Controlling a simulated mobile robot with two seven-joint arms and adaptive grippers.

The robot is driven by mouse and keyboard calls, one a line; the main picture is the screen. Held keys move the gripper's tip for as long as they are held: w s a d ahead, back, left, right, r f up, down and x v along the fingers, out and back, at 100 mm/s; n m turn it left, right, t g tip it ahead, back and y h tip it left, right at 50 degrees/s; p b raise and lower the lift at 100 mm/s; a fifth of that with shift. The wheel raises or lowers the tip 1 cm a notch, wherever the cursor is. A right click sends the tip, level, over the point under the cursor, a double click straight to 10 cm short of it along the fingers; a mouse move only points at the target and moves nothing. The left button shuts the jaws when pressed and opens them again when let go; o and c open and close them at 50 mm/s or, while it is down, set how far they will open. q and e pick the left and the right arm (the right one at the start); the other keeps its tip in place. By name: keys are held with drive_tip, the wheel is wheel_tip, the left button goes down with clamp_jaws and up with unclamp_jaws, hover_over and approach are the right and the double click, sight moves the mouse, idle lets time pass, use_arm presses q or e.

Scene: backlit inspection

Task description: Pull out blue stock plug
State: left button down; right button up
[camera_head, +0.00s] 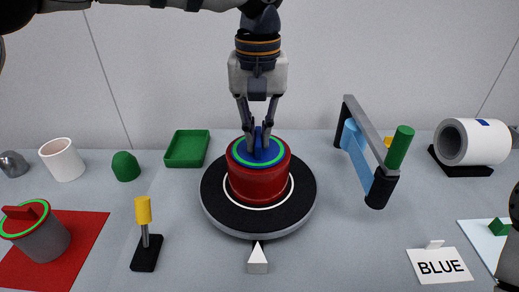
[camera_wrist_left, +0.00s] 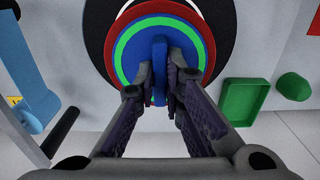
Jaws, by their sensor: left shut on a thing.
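The blue plug (camera_head: 259,152) sits in the top of a red round stock (camera_head: 259,184), ringed by a green band. The stock stands on a black turntable (camera_head: 215,195) with a white ring. My left gripper (camera_head: 258,140) points straight down over it, its two fingers shut on the plug's upright blue tab. In the left wrist view the left gripper (camera_wrist_left: 160,88) has a finger on each side of the blue tab (camera_wrist_left: 159,60). The plug's lower part is hidden inside the stock. A white card (camera_head: 440,266) reading BLUE lies at the front right. My right gripper does not show.
A grey holder with a red plug (camera_head: 38,238) stands on a red mat (camera_head: 88,236) at left. A yellow-topped post (camera_head: 144,215), green tray (camera_head: 187,149) and white pointer (camera_head: 257,260) surround the turntable. A frame with a green cylinder (camera_head: 399,148) stands right, near a white hollow cylinder (camera_head: 484,142).

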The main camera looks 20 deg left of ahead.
sight(258, 136)
use_arm(q)
drive_tip(key=shift+r, duration=0.1)
drive_tip(key=shift+r+p, duration=0.35)
drive_tip(key=shift+r, duration=2.05)
